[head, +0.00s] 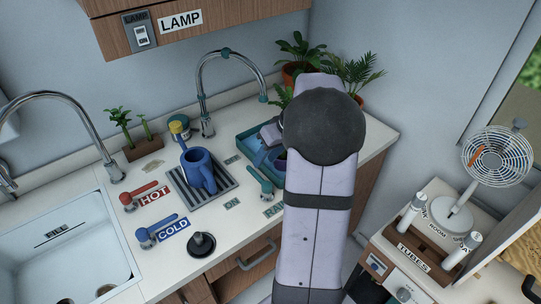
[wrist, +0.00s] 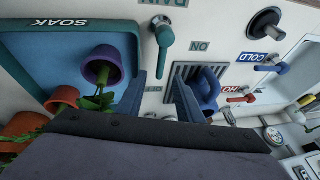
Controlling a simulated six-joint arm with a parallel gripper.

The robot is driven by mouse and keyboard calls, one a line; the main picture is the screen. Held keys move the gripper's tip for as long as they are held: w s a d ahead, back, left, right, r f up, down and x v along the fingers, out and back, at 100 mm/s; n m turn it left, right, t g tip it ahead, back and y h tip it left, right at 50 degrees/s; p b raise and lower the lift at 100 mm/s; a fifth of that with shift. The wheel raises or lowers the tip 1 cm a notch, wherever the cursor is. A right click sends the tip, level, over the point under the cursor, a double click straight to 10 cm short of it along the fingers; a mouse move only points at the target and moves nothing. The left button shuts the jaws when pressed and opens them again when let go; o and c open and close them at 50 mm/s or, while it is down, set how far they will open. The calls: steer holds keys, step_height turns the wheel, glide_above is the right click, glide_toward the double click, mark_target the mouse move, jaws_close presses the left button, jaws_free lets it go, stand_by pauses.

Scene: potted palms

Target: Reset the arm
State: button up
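My arm covers the middle right of the head view and hides part of the counter behind it. Only a small part of my gripper shows there, beside the blue tray (head: 247,143), and its fingers are not clear. In the wrist view my gripper (wrist: 161,95) has its two blue fingers apart, with bare white counter showing between them and nothing held. The fingers lie between the blue SOAK tray (wrist: 75,33) and the grey drain rack (wrist: 183,72). A purple pot (wrist: 104,66) with a green plant lies in the tray, close to the left finger.
A blue watering can (head: 199,168) stands on the drain rack. Red HOT (head: 145,190), blue COLD (head: 165,222) and green (head: 262,182) handles and a black knob (head: 201,243) rise from the counter. A tall faucet (head: 205,90) and potted palms (head: 355,72) stand behind.

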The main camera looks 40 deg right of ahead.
steer(key=s+a+f+g, duration=0.2)
steer(key=s+a, duration=0.2)
steer(key=a, duration=0.4)
steer(key=s+a+f+g, duration=0.1)
steer(key=s+a, duration=0.2)
steer(key=a, duration=0.6)
steer(key=s+a+f+g+h, duration=0.25)
steer(key=s+a, duration=0.45)
steer(key=s, duration=0.4)
step_height(320, 180, down, 8)
steer(key=b, duration=0.7)
steer(key=shift+w+d+n+t, duration=0.25)
steer(key=shift+n+t, duration=0.05)
steer(key=shift+t, duration=0.15)
steer(key=shift+y, duration=0.25)
